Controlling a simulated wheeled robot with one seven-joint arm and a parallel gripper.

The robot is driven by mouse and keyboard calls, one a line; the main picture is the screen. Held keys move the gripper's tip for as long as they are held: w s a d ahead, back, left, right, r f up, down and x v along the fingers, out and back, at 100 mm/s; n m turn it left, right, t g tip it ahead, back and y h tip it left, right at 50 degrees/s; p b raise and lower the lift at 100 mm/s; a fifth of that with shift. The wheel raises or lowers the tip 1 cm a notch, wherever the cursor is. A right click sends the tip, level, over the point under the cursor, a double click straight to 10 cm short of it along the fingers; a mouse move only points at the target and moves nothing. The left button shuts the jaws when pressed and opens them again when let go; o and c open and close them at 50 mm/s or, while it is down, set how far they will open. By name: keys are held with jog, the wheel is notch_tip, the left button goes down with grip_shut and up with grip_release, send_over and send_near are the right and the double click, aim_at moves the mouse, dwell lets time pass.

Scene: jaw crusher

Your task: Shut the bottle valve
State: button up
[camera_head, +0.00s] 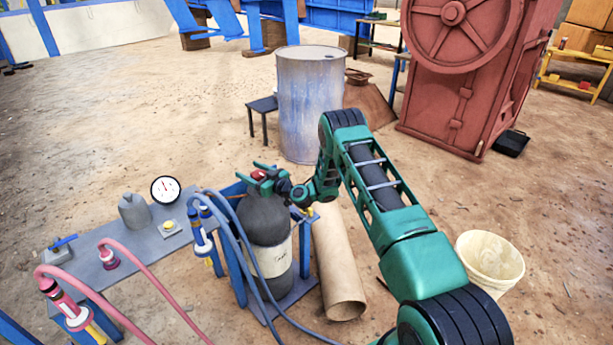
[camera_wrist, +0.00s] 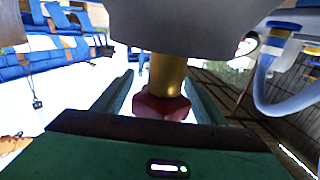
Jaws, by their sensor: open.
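The bottle (camera_head: 265,222) is a dark grey cylinder with a pale label, upright in a blue stand (camera_head: 296,287). Its red valve knob (camera_head: 258,175) is on top, partly hidden by my green gripper (camera_head: 262,179). In the wrist view, which looks upside down, the grey bottle (camera_wrist: 185,25) is at the top, with a brass stem (camera_wrist: 167,74) and the red knob (camera_wrist: 160,106). The knob lies between the two open fingers of my gripper (camera_wrist: 160,98). Gaps show at both sides, so the fingers do not appear to press on it.
A grey bench (camera_head: 95,270) left of the bottle carries a gauge (camera_head: 165,190) and a grey jug (camera_head: 134,211). Blue hoses (camera_head: 240,245) pass in front of the bottle. A cardboard tube (camera_head: 338,262) and a cream bucket (camera_head: 490,258) are right. A drum (camera_head: 311,100) stands behind.

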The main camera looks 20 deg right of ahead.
jog(key=v, duration=1)
jog(key=shift+s+d+f, duration=0.1)
jog(key=shift+d, duration=0.1)
jog(key=shift+s+a+r+n+g, duration=1)
jog(key=shift+s+r+n+g, duration=0.5)
jog(key=shift+s+r+g, duration=2.05)
jog(key=s+d+r+m+g+h, duration=0.1)
jog(key=s+d+r+h, duration=0.1)
jog(key=s, duration=0.4)
jog(key=s+d+r+m+g+h, duration=0.1)
jog(key=s+d+r+g+h, duration=0.1)
jog(key=s+d+r, duration=0.3)
jog(key=shift+s+d+r+m, duration=0.2)
jog(key=shift+s+d+m, duration=0.1)
jog(key=shift+s, duration=0.9)
